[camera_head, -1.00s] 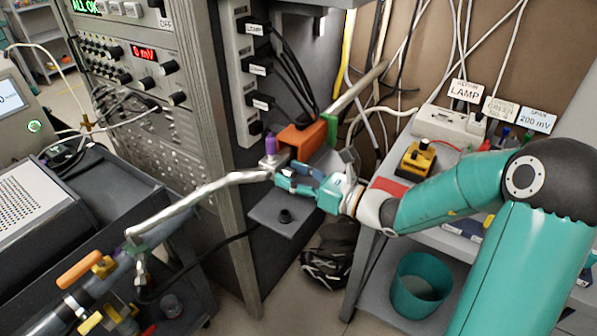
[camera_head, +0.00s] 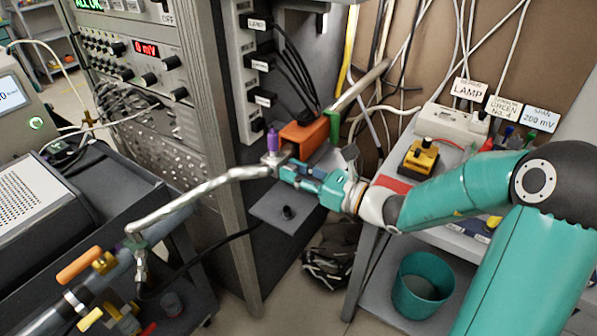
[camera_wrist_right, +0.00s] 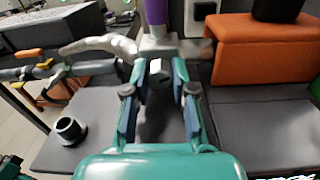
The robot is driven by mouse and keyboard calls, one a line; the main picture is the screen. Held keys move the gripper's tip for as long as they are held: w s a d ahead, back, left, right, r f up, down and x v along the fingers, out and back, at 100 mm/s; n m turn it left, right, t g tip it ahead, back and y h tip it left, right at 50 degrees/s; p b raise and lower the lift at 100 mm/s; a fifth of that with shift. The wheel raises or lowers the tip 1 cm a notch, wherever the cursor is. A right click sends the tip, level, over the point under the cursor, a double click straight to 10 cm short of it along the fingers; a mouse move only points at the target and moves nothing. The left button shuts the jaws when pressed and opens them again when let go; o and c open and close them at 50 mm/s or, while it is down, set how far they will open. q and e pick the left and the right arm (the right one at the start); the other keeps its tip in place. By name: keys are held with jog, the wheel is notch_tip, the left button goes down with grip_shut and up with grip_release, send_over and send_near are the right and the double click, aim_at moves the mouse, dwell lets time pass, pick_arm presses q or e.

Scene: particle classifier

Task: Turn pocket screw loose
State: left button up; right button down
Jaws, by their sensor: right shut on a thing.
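My right gripper (camera_head: 284,173) reaches in from the right to the front of a metal block (camera_head: 272,158) with a purple top (camera_head: 271,140). In the right wrist view, the fingertips (camera_wrist_right: 160,68) close on a small pale metal part just below the purple piece (camera_wrist_right: 156,14). This part appears to be the pocket screw (camera_wrist_right: 159,66); the fingers and block hide most of it. A silvery foil-wrapped tube (camera_head: 200,190) runs left from the block.
An orange box (camera_head: 304,138) sits right behind the block. The instrument rack (camera_head: 170,110) stands left. A yellow-and-black device (camera_head: 420,157) and teal bin (camera_head: 420,285) are right.

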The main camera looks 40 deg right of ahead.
jog(key=n+b, duration=0.9)
jog(key=b, duration=0.5)
jog(key=shift+d+f, duration=0.1)
jog(key=shift+d, duration=0.05)
jog(key=shift+r+n+b, duration=0.2)
jog(key=shift+n+b, duration=0.5)
jog(key=shift+b, duration=0.2)
jog(key=c, duration=0.9)
grip_release()
jog(key=shift+w+f, duration=0.1)
jog(key=shift+c, duration=0.2)
jog(key=shift+f, duration=0.15)
jog(key=shift+f+h, duration=0.1)
jog(key=shift+h, duration=0.2)
